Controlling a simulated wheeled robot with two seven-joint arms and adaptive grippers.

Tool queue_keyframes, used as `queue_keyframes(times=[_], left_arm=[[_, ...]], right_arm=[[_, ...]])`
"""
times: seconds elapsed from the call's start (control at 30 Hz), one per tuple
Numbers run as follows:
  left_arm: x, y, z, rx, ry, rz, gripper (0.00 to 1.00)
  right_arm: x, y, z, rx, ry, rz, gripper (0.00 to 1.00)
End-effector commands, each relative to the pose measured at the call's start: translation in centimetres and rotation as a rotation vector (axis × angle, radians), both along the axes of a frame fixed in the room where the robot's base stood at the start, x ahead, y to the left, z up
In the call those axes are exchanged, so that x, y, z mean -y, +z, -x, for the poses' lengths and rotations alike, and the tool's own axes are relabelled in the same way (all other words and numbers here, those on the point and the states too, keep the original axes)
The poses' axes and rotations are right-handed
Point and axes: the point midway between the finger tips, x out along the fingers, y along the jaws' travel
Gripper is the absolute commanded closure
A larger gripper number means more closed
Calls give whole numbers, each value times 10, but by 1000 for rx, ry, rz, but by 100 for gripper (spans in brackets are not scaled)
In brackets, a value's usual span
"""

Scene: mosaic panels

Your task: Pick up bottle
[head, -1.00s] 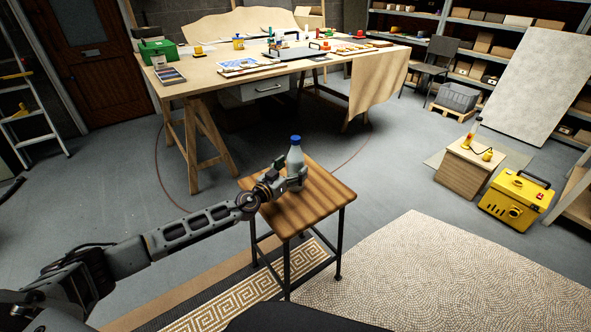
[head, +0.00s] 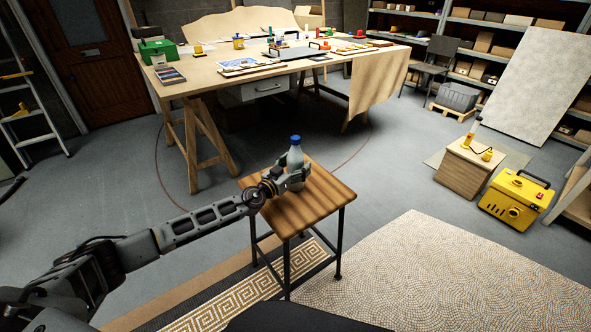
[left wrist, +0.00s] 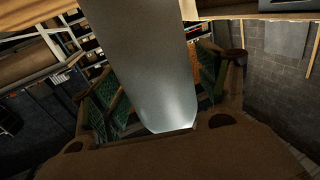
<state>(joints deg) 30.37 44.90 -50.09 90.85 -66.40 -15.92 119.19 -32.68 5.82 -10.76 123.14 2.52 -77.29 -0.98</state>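A grey bottle (head: 295,157) with a blue cap stands upright on the wooden stool top (head: 307,212), near its back edge. My left gripper (head: 296,180) is at the bottle's lower part, with its fingers around it. In the left wrist view the bottle's grey body (left wrist: 150,65) lies between the two fingers of my left gripper (left wrist: 165,85). The fingers look spread on both sides, close to the bottle's sides; contact is hard to make out. The bottle looks to rest on the stool. My right gripper is not in view.
A large trestle table (head: 215,80) with tools and panels stands behind the stool. A yellow machine (head: 516,200) and a small wooden box (head: 467,167) stand at the right. A mosaic panel (head: 430,270) lies in front. The floor around the stool's back is clear.

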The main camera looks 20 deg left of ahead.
Motion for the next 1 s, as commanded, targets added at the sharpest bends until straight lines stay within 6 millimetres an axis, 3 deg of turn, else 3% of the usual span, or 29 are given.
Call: queue_keyframes(times=[0.03,0.4,0.77,1.0], left_arm=[[0,0,0,0,0,0,37],[0,1,0,2,1,1,82],[0,4,0,2,1,1,82],[0,17,0,2,0,2,82]], right_arm=[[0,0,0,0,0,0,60],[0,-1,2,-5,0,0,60],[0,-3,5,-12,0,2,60],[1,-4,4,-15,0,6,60]])
